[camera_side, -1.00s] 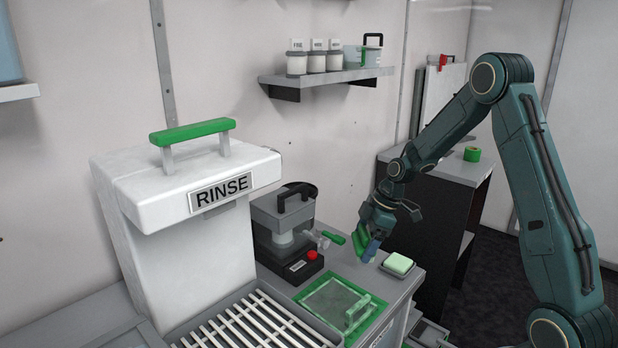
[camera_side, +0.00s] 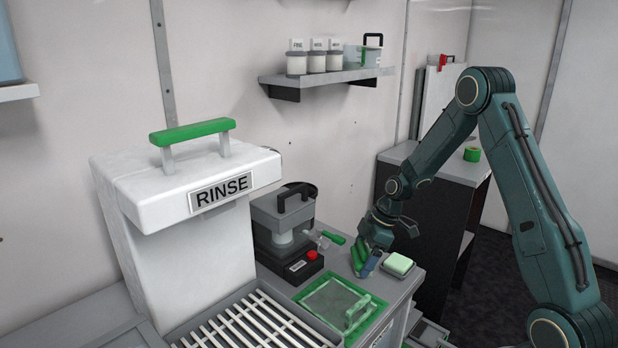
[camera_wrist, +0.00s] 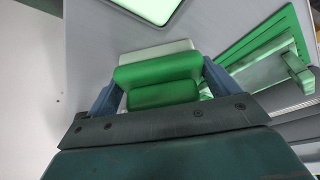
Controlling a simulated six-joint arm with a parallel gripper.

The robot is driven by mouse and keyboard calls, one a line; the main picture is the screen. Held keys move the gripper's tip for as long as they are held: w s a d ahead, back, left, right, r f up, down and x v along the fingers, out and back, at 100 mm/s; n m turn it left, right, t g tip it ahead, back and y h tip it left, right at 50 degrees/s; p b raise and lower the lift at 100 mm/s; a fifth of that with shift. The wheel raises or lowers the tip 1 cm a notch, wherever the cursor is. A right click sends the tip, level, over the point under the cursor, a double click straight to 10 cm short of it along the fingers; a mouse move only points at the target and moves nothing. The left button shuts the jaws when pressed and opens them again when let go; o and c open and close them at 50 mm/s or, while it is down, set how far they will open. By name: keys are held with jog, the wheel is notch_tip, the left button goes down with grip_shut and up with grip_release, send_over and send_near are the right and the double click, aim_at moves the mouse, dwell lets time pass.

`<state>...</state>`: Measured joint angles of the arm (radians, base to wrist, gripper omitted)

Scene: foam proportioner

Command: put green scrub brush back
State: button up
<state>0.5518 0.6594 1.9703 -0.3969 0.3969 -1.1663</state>
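The green scrub brush (camera_side: 359,253) is between the blue-grey fingers of my gripper (camera_side: 367,260), low over the counter beside the soap dish. In the wrist view the brush (camera_wrist: 158,72) fills the space between the two fingertips (camera_wrist: 160,88), which press on its ends. Its pale bristle side (camera_wrist: 155,51) faces the grey counter. I cannot tell whether the bristles touch the counter.
A pale green block (camera_side: 399,263) sits in a dark dish just right of the gripper. A green-framed clear lid (camera_side: 340,302) lies in front. A dark device with a red button (camera_side: 312,254) and green lever (camera_side: 333,237) stands left. The rinse station (camera_side: 190,220) is farther left.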

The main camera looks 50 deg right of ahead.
jog(key=shift+o, duration=0.9)
jog(key=shift+r, duration=0.15)
jog(key=v, duration=1.2)
jog(key=shift+a+r, duration=0.1)
jog(key=s+a+r+m+t+h, duration=0.1)
jog(key=s+a+r+m+h, duration=0.35)
jog(key=s+a+r, duration=1.05)
jog(key=s+a+f+m+t+y, duration=0.1)
jog(key=s+a+m, duration=0.2)
jog(key=s, duration=0.3)
jog(key=shift+s+f+m+t, duration=0.2)
jog(key=shift+s+m+t, duration=0.1)
jog(key=shift+m, duration=0.45)
